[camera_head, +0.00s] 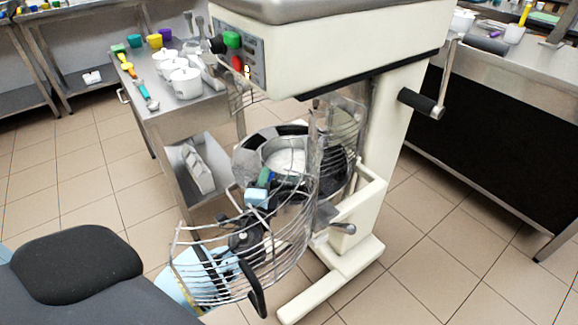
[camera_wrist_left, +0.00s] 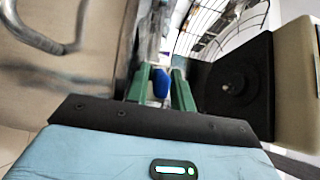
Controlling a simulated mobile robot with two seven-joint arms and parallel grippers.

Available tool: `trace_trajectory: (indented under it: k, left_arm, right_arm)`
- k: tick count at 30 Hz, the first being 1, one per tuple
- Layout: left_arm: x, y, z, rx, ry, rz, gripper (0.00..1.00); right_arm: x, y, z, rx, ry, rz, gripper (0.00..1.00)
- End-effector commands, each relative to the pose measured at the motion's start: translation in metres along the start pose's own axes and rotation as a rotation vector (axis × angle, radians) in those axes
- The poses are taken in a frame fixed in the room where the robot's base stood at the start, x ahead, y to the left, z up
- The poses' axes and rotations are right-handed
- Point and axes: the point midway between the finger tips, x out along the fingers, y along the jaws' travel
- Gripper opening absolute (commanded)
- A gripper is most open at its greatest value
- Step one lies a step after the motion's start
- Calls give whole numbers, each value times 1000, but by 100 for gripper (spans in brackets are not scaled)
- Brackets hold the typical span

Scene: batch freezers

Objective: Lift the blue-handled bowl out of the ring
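The silver round bowl (camera_head: 284,157) sits in the mixer's ring, below the machine's head, and looks upright. A blue handle (camera_wrist_left: 160,83) shows between the green fingers of my left gripper (camera_wrist_left: 161,78) in the left wrist view. The handle nearly fills the gap, but I cannot tell whether the fingers press on it. In the head view my left gripper (camera_head: 266,176) is at the bowl's near side, with the wire guard partly in front of its arm. The ring is mostly hidden by the bowl, guard and gripper. My right gripper is not in view.
The curved wire guard (camera_head: 190,262) is swung out around my left arm. The machine's column (camera_head: 385,130) stands right of the bowl, its white head (camera_head: 330,45) above. A steel table (camera_head: 190,110) with white lidded pots is at left. Tiled floor is open at left.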

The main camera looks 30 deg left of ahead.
Motion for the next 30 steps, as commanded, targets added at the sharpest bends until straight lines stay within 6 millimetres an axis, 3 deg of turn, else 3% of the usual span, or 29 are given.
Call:
trace_trajectory:
  k: [4,10,23,30]
  left_arm:
    - [0,0,0,0,1,0,24]
    - [0,0,0,0,1,0,0]
    - [0,-5,0,-2,1,-6,0]
    - [0,-38,-1,-7,2,-11,0]
  right_arm:
    - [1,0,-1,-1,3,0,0]
    - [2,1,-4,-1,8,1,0]
    - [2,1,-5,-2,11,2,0]
    - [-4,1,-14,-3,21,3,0]
